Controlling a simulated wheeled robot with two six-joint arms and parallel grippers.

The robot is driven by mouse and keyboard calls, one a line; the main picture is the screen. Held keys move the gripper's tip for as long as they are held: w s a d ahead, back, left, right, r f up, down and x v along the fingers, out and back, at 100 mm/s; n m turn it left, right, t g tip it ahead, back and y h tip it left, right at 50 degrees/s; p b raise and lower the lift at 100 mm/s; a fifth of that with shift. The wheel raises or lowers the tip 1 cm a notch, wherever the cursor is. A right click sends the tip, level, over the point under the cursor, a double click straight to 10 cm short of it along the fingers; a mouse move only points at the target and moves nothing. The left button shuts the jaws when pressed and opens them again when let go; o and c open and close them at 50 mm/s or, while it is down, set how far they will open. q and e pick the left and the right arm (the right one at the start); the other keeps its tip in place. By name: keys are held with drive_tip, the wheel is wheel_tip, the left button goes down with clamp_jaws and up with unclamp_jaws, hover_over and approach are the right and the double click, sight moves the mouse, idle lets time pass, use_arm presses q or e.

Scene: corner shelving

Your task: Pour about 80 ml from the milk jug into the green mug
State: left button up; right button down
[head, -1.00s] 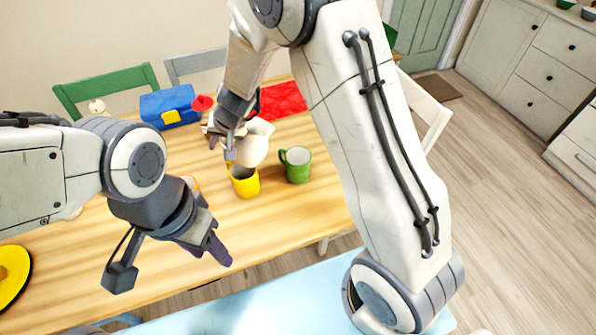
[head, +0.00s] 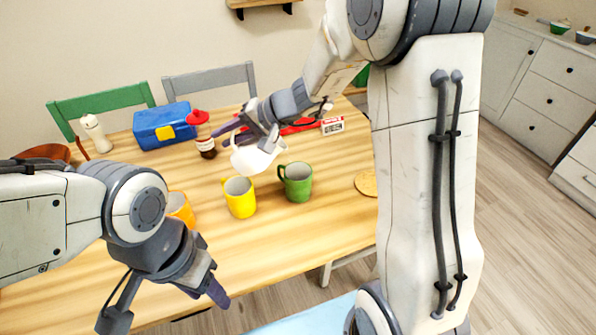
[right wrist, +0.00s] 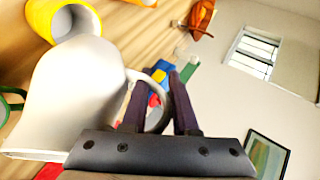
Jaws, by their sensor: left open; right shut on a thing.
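The white milk jug (head: 258,158) is held up by my right gripper (head: 240,130), which is shut on its handle. The jug looks tilted, its right end towards the green mug (head: 297,182). The green mug stands upright on the table, just right of and below the jug in the picture. In the right wrist view the jug (right wrist: 80,95) fills the left side, its handle between the fingers (right wrist: 155,95); the green mug (right wrist: 8,106) shows only at the left edge. I see no milk stream. My left gripper (head: 205,287) is open and empty at the front.
A yellow mug (head: 239,198) stands just left of the green mug, and an orange mug (head: 180,208) further left. Behind are a blue box (head: 165,125), a dark jar (head: 206,146) and a red-and-white box (head: 333,126). A round coaster (head: 366,183) lies right.

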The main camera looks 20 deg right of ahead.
drive_tip(key=shift+d+r+y, duration=0.2)
drive_tip(key=shift+r+y, duration=0.05)
drive_tip(key=shift+y, duration=0.05)
drive_tip(key=shift+d+r+m+t+y, duration=0.3)
drive_tip(key=shift+d+y, duration=0.1)
drive_tip(key=shift+y, duration=0.2)
idle(0.5)
drive_tip(key=shift+s+d+f+m+y+b, duration=0.1)
drive_tip(key=shift+d+f+m+y+b, duration=0.3)
drive_tip(key=shift+d+f+y+b, duration=0.35)
idle(0.6)
